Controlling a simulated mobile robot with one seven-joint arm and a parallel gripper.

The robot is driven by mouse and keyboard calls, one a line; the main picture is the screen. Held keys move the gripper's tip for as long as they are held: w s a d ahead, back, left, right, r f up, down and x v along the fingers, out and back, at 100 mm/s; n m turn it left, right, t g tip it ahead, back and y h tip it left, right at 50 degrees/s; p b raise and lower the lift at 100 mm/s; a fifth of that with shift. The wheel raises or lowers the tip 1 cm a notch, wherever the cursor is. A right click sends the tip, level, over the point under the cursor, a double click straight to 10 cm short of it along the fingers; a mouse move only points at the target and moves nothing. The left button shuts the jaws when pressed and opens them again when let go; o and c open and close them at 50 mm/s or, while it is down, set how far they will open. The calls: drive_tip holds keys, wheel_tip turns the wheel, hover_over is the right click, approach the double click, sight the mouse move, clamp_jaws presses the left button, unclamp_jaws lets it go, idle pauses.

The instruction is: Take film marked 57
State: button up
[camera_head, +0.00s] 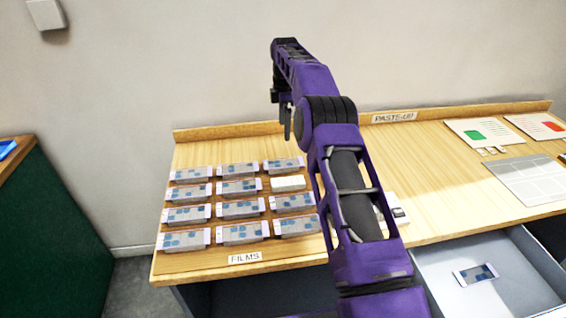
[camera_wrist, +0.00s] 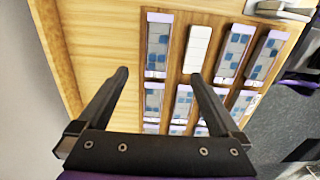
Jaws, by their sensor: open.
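Several films lie in rows on the wooden table above the FILMS label (camera_head: 245,257). They are grey with blue squares and pale lilac ends, such as the near-left film (camera_head: 184,239) and the back-right film (camera_head: 284,164). No number is legible, so I cannot tell which film is marked 57. My gripper (camera_wrist: 160,76) is open and empty above the table. In the wrist view, a film (camera_wrist: 158,45) lies beyond and between its fingertips, apart from them. In the head view, my gripper hangs past the back-right films, partly hidden by my arm.
A blank white block (camera_head: 288,183) sits among the films. A pulled-out drawer (camera_head: 450,262) at the lower right holds one film (camera_head: 475,274). Cards (camera_head: 484,131) and a grid sheet (camera_head: 528,180) lie near the PASTE-UP sign (camera_head: 394,118). A raised ledge (camera_head: 225,132) edges the table's back.

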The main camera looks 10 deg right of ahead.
hover_over(283, 163)
drive_tip(key=f, duration=0.3)
drive_tip(key=f+b, duration=0.1)
drive_tip(key=f, duration=0.3)
drive_tip(key=shift+s+d+f, duration=0.1)
drive_tip(key=shift+d+f, duration=0.1)
drive_tip(key=shift+f, duration=0.1)
drive_tip(key=shift+a+f, duration=0.15)
drive_tip(key=shift+f, duration=2.6)
drive_tip(key=shift+w, duration=0.2)
drive_tip(key=c, duration=1.4)
